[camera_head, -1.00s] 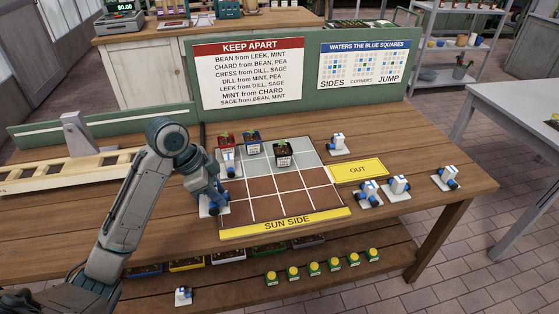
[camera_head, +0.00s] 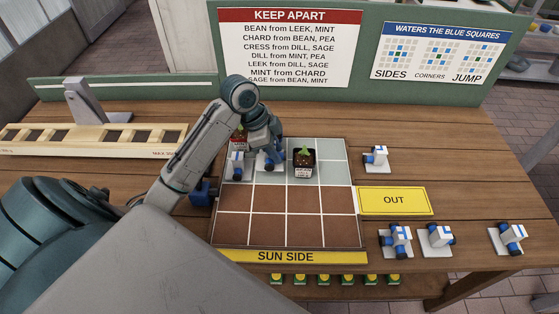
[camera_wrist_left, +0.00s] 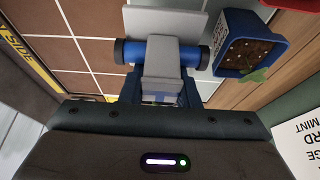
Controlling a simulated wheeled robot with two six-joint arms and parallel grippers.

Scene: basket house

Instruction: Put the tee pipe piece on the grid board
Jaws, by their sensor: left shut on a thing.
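My left gripper (camera_head: 268,150) is over the back row of the grid board (camera_head: 262,230). It is shut on a pipe piece (camera_head: 269,163) with blue ends and a white plate, most likely the tee piece. In the left wrist view its blue cross tube (camera_wrist_left: 128,52) and grey middle (camera_wrist_left: 164,58) sit between my gripper's fingers (camera_wrist_left: 166,90). I cannot tell whether its plate touches the board. Another pipe piece (camera_head: 236,164) stands in the back-left area of the board, left of my gripper. My right gripper does not show.
A dark seedling pot (camera_head: 304,160) stands on the board just right of my gripper. A blue pot (camera_wrist_left: 248,45) is close to the held piece. More pipe pieces (camera_head: 436,237) stand around the yellow OUT sign (camera_head: 394,200). The brown front squares are clear.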

